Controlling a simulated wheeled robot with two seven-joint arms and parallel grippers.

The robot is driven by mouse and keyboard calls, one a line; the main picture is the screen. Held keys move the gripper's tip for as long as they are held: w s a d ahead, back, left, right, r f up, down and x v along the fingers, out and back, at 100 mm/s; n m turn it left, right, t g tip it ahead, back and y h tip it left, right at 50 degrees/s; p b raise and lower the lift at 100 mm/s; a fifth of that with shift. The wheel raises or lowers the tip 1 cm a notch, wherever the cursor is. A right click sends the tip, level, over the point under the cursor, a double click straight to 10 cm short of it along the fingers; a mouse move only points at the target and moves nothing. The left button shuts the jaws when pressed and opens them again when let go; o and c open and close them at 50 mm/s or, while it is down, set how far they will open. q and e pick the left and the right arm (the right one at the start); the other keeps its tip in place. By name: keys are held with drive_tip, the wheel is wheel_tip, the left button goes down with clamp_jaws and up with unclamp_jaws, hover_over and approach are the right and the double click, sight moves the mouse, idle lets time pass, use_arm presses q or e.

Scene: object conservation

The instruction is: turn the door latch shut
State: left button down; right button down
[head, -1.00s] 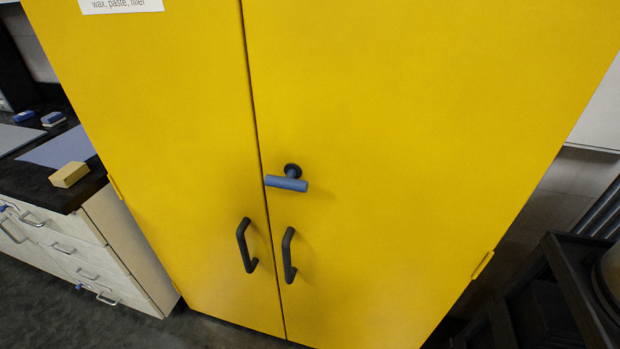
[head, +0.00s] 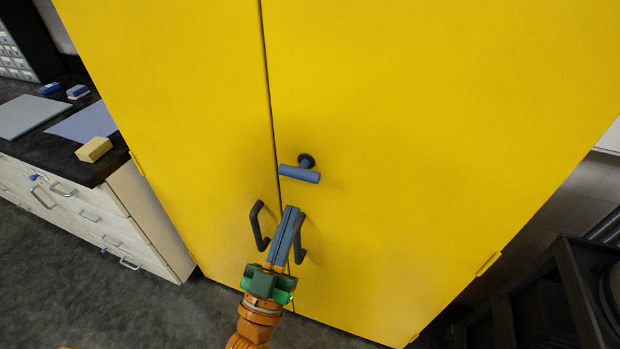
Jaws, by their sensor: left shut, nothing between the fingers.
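The door latch (head: 300,174) is a blue bar on a dark round hub, on the right yellow door (head: 400,110) close to the seam. The bar lies nearly level, tilted slightly down to the right, and its left end reaches the seam. Both doors look closed. My left gripper (head: 291,210) has grey-blue fingers pressed together with nothing between them. In the picture its tips are just below the latch, apart from it, in front of the right black door handle (head: 299,240), which it partly hides. My right gripper is not in view.
The left black handle (head: 258,226) stands out from the left door. A counter with drawers (head: 90,215) is at the left, with a yellow block (head: 94,149) on it. A dark cart (head: 545,290) stands at lower right. Grey floor shows at lower left.

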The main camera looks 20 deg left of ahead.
sight(308, 178)
use_arm(q)
drive_tip(key=w+p, duration=0.1)
drive_tip(key=w, duration=0.2)
drive_tip(key=w+r+p, duration=0.1)
drive_tip(key=w, duration=0.2)
drive_tip(key=w+r+p, duration=0.1)
drive_tip(key=w, duration=0.2)
drive_tip(key=shift+w+d, duration=0.2)
drive_tip(key=shift+f, duration=0.45)
drive_tip(key=shift+w+f, duration=0.1)
